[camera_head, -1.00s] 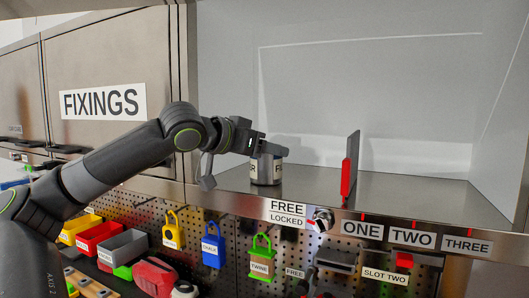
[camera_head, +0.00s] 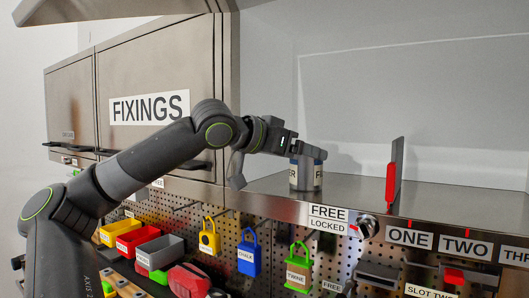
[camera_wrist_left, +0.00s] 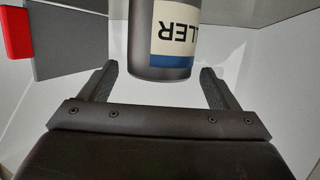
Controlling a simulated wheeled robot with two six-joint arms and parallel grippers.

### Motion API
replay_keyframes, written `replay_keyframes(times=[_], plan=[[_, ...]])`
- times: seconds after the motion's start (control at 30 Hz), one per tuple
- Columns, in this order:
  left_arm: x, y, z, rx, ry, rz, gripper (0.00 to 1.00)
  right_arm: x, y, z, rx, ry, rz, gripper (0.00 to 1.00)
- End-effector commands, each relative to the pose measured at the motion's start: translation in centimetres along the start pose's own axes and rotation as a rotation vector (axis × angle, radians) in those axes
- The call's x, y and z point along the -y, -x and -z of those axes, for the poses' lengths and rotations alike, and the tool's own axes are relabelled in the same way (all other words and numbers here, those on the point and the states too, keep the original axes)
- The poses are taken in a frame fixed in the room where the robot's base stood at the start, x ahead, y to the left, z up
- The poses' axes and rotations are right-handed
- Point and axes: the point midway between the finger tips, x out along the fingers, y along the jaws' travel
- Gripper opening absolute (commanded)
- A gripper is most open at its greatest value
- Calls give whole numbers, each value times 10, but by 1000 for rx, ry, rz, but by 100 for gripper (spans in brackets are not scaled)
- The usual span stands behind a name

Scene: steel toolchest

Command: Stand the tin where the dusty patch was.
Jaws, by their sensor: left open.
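The tin (camera_head: 306,176) is a metal can with a cream label and a blue band. It stands upright on the steel shelf (camera_head: 350,194), left of a grey divider with a red front. My left gripper (camera_head: 308,152) reaches in from the left at the tin's upper part and hides some of it. In the left wrist view the tin (camera_wrist_left: 165,55), with letters "LLER" upside down, lies between the two open, spread fingers (camera_wrist_left: 160,80), with gaps on both sides. I cannot make out a dusty patch. My right gripper is not in view.
The red-fronted divider (camera_head: 392,175) stands upright on the shelf, right of the tin. A knob (camera_head: 367,227) sits at the shelf's front edge beside the FREE/LOCKED label. FIXINGS cabinet doors (camera_head: 150,80) are at left. Padlocks and bins hang on the pegboard below.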

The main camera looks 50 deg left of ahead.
Motion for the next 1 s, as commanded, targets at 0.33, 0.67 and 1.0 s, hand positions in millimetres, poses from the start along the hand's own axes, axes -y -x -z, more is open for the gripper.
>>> replay_keyframes(times=[0.33, 0.67, 1.0], plan=[[0, 50, -5, -7, 0, 0, 83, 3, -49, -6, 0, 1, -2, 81], [0, 94, -1, -2, 0, 0, 83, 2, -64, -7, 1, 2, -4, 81], [0, 99, 0, 0, 0, 0, 83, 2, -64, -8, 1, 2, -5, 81]])
